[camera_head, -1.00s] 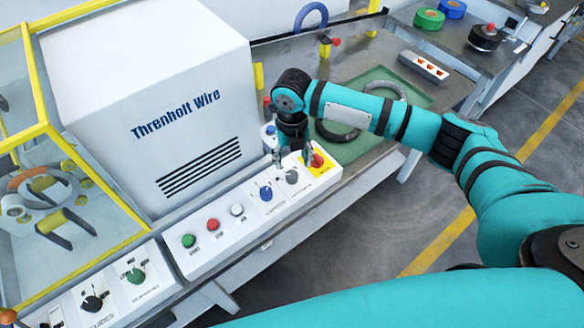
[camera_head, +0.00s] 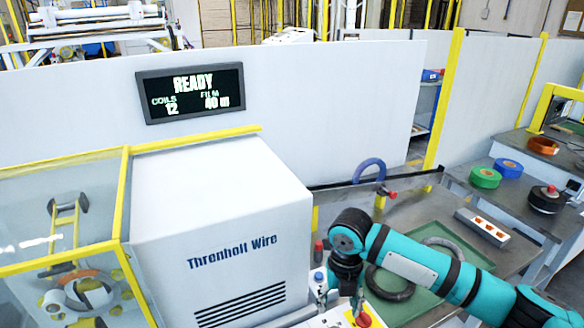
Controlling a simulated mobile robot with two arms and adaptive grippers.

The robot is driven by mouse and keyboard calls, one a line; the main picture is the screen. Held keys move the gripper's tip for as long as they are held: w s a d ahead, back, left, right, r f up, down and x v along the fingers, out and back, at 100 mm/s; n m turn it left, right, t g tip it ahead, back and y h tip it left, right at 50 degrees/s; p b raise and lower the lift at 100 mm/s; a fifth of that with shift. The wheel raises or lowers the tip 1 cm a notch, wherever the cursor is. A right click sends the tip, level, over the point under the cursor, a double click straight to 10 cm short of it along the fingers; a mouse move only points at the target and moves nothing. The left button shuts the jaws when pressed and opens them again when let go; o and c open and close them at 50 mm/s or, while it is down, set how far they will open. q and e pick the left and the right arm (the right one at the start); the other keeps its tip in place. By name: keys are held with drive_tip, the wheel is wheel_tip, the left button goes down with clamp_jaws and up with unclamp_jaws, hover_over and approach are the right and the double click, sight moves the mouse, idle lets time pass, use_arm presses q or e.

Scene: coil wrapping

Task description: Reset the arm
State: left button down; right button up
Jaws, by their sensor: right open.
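My right arm comes in from the right in the head view, and its gripper (camera_head: 340,299) points down over the control panel, open, its two fingers apart with nothing seen between them. A red knob (camera_head: 363,320) on a yellow plate is just right of the fingers; whether they touch it I cannot tell. The white machine marked "Threnholt Wire" (camera_head: 220,205) stands left of the gripper. A wall display (camera_head: 190,92) reads READY, COILS 12, FILM 40, with a small unit after it. Most of the panel is below the frame. My left gripper is not in view.
A dark coil (camera_head: 391,293) lies on a green mat (camera_head: 428,310), partly behind my arm. A white box with orange switches (camera_head: 482,227) lies on the bench. Green (camera_head: 485,178) and blue (camera_head: 508,168) rolls are farther right. A yellow-framed clear enclosure (camera_head: 128,210) is at left.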

drive_tip(key=s+a+f+m, duration=0.1)
drive_tip(key=s+a, duration=0.1)
drive_tip(key=s+a+f+m+y, duration=0.1)
drive_tip(key=s+a+f+m, duration=0.1)
drive_tip(key=s+a+f+m+y, duration=0.1)
drive_tip(key=s+a+f+m, duration=0.1)
drive_tip(key=a, duration=0.1)
drive_tip(key=shift+s, duration=0.3)
drive_tip(key=s+a+f+m+t+y, duration=0.1)
drive_tip(key=s+a+m+y, duration=0.15)
drive_tip(key=s+m, duration=0.3)
drive_tip(key=s+d+f+m+t+h, duration=0.1)
drive_tip(key=s+d+f+m+h, duration=0.1)
drive_tip(key=s+d+m, duration=0.8)
drive_tip(key=s+d+f+m+t+h, duration=0.1)
drive_tip(key=s+d+m+h, duration=0.15)
drive_tip(key=d+m, duration=0.7)
drive_tip(key=s+a+f+m+g, duration=0.1)
drive_tip(key=s+a+f+m, duration=0.1)
drive_tip(key=f, duration=1.3)
drive_tip(key=s+a+f+m, duration=0.1)
drive_tip(key=a+f, duration=0.1)
drive_tip(key=f, duration=1.2)
drive_tip(key=s+d+f+g+b, duration=0.1)
drive_tip(key=s+d+f, duration=0.2)
drive_tip(key=s+f, duration=1.1)
drive_tip(key=shift+s, duration=0.8)
drive_tip(key=shift+f, duration=0.1)
